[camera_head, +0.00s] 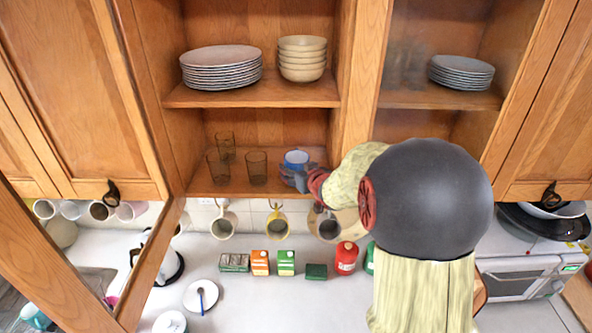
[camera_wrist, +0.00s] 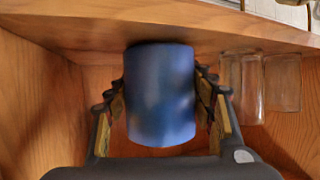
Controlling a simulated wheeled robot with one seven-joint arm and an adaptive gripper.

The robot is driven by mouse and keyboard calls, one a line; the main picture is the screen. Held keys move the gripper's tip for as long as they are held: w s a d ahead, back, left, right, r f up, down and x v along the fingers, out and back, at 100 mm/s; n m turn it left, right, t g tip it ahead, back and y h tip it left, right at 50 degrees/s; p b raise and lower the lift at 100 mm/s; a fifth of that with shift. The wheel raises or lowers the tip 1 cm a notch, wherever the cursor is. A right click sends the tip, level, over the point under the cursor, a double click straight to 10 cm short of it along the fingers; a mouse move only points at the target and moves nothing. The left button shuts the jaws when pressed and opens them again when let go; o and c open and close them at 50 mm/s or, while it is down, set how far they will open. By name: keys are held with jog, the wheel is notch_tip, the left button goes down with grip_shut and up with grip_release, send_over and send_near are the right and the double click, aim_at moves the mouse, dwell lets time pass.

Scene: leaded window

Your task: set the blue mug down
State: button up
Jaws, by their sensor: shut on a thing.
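The blue mug (camera_head: 296,157) is in the lower compartment of the open wall cabinet, at the right of the brown glasses. In the wrist view the blue mug (camera_wrist: 160,95) fills the middle, between the two fingers. My gripper (camera_head: 294,174) reaches in from the right and is shut on the mug. In the wrist view my gripper (camera_wrist: 162,105) has one finger on each side of it. The lower shelf (camera_head: 225,187) lies under the mug; I cannot tell whether the mug touches it.
Three brown glasses (camera_head: 256,168) stand left of the mug, with a gap between. Plates (camera_head: 221,68) and bowls (camera_head: 302,60) fill the shelf above. The cabinet post (camera_head: 357,90) rises close at the right. Mugs (camera_head: 277,225) hang below the cabinet.

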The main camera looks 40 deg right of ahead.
jog(key=shift+f, duration=0.15)
jog(key=o, duration=1.4)
